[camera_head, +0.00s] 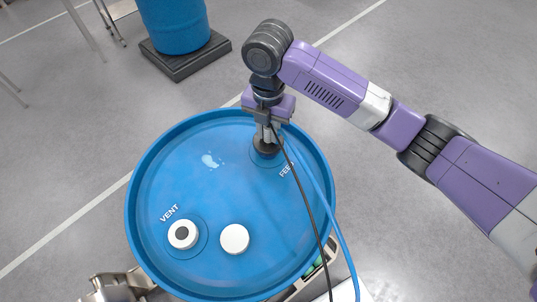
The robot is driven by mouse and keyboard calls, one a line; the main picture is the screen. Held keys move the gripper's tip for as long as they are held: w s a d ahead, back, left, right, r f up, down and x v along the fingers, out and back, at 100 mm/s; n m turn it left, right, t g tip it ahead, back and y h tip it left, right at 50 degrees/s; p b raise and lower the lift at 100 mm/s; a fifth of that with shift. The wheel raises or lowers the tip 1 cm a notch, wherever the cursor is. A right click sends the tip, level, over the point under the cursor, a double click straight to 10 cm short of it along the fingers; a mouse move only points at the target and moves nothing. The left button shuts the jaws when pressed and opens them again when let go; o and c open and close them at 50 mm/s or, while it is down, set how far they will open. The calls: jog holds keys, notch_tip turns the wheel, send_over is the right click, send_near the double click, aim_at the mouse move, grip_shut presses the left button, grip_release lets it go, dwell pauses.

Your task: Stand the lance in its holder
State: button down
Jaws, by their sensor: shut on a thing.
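My gripper (267,133) is at the far right of the drum top, above the spot marked FEED. It is shut on the upper end of the lance, just above a dark round collar (267,150). The lance looks roughly upright at the FEED opening; its lower part is hidden. A blue hose (323,195) and a black cable (306,205) run from it across the drum top to the lower right. I cannot make out the holder for certain.
The blue drum (200,205) has a white cap with a dark centre (182,233) by VENT and a plain white cap (235,239). A pale bin (331,250) is partly hidden beyond its lower right edge. Metal ware (110,288) stands lower left. Another blue drum (175,22) stands behind.

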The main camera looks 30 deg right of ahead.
jog(key=shift+r+p, duration=0.7)
jog(key=shift+r, duration=0.35)
notch_tip(320, 180, up, 9)
jog(key=p, duration=0.7)
jog(key=shift+f, duration=0.15)
notch_tip(320, 180, up, 13)
dwell(0.7)
jog(key=shift+r, duration=0.2)
notch_tip(320, 180, up, 7)
jog(key=shift+r, duration=0.2)
dwell(0.5)
jog(key=shift+s, duration=0.1)
